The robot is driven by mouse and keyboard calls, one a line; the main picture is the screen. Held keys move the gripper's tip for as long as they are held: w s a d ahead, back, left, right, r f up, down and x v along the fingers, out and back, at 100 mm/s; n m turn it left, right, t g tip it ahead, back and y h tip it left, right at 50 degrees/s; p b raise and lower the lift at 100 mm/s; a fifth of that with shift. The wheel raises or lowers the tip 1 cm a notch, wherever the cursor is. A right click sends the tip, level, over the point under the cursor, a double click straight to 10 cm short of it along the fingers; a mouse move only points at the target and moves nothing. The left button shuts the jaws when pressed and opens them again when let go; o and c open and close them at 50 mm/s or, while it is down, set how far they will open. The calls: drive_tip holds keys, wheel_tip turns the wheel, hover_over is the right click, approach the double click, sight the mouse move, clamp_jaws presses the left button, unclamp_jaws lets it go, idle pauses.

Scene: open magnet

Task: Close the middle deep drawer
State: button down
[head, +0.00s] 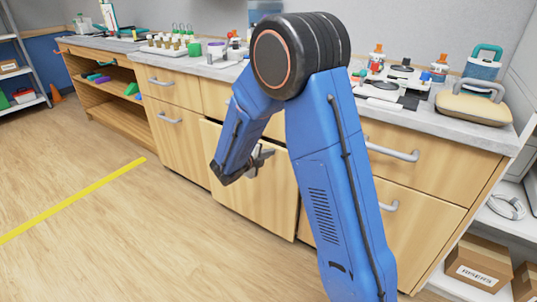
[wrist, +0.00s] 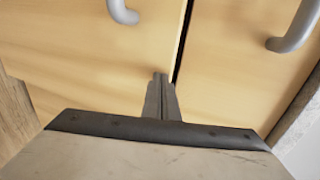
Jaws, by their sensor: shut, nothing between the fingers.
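The middle deep drawer (head: 270,205) is the lower wooden front in the centre of the bench in the head view. Its front appears to stand slightly proud of its neighbours, with a dark gap along its edge. My gripper (head: 263,156) is in front of its upper part, and my arm hides part of the drawer. In the wrist view my gripper (wrist: 160,78) is shut and empty, its tips over the drawer front (wrist: 90,60) near the right edge. I cannot tell whether they touch. The drawer's handle (wrist: 122,12) shows at the top of the wrist view.
A left deep drawer (head: 178,140) and a right deep drawer (head: 420,230) flank it, both with grey handles. The countertop (head: 205,68) carries bottles, vials and lab gear. A shelf with boxes (head: 478,265) stands at right. The floor (head: 130,235) at left is clear.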

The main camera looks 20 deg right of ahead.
sight(274, 147)
drive_tip(key=w+d, duration=0.1)
drive_tip(key=d, duration=0.1)
drive_tip(key=w+d, duration=0.1)
drive_tip(key=shift+w+d, duration=0.3)
drive_tip(key=shift+d, duration=0.05)
drive_tip(key=shift+w+r, duration=0.1)
